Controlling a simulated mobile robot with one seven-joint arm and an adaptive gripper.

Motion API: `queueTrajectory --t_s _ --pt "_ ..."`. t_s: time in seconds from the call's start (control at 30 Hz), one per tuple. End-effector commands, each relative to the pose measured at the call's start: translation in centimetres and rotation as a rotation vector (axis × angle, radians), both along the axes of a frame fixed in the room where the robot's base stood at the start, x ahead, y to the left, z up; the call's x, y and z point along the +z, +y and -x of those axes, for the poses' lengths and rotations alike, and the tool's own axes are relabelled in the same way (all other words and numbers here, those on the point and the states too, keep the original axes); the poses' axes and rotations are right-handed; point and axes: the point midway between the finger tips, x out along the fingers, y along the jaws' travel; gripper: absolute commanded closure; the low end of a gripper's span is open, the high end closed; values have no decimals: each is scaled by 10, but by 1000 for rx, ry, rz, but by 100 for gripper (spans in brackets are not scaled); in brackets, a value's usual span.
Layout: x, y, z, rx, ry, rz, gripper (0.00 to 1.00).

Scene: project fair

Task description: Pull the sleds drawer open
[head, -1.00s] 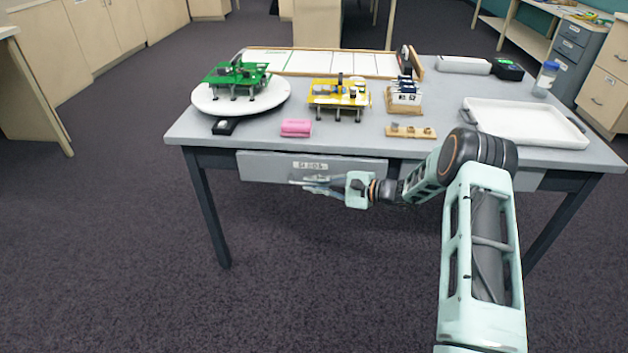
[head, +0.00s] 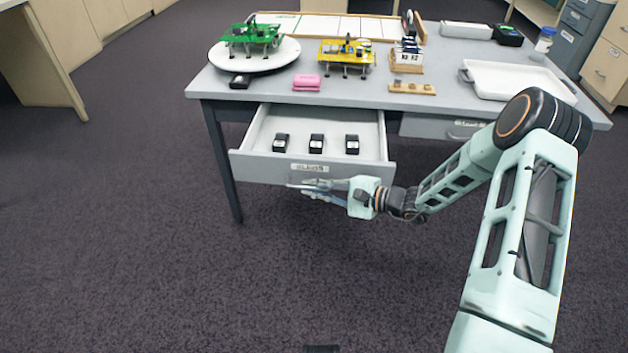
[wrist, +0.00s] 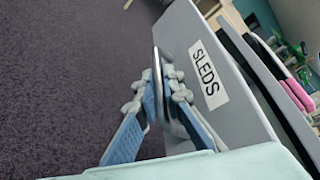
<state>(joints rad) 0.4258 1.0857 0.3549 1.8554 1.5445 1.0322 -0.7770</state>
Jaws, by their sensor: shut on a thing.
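The sleds drawer (head: 245,167) is pulled well out from under the left side of the table. Its front carries a label that reads SLEDS in the wrist view (wrist: 209,75). Several small black blocks, one of them the middle block (head: 316,143), sit in a row inside it. My gripper (head: 305,186) is at the drawer front, just below the label. In the wrist view my gripper (wrist: 160,92) has its blue-padded fingers shut around the drawer's bar handle (wrist: 157,60). Part of the handle is hidden by the fingers.
The grey table (head: 440,99) stands behind the drawer. It bears a white turntable (head: 285,52) with a green model (head: 250,38), a yellow model (head: 346,52), a pink block (head: 306,82) and a white tray (head: 520,82). Another drawer (head: 425,127) is shut at right. The floor in front is clear.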

Motion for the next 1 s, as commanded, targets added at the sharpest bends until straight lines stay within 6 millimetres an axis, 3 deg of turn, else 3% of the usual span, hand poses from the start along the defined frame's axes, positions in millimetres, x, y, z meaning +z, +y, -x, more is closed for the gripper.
queueTrajectory --t_s 0.6,0.63,0.7,1.0 --pt "0 -2 7 -5 -1 1 100" --pt "0 -2 7 -5 -1 1 91" --pt "0 -2 7 -5 -1 1 84" --pt "0 -2 8 -3 0 1 84"
